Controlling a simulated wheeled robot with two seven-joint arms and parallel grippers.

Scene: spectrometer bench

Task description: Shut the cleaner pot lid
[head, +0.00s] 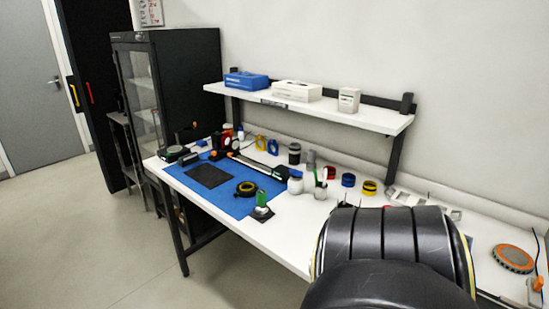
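I cannot tell for certain which container is the cleaner pot. A dark cylindrical pot (294,153) stands farther back, near the wall. A low round black and yellow item (246,188) lies on the mat; at this size I cannot tell whether it has a lid. Neither of my grippers shows. A large black rounded shape, probably part of my own arm, covers the front right of the bench.
The blue mat (222,202) holds a dark square pad (209,175) and a green-topped item (262,205). Several coloured rings and a cup with sticks (321,187) stand to the right. A shelf (330,112) with boxes overhangs the back. An orange disc (513,258) lies far right.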

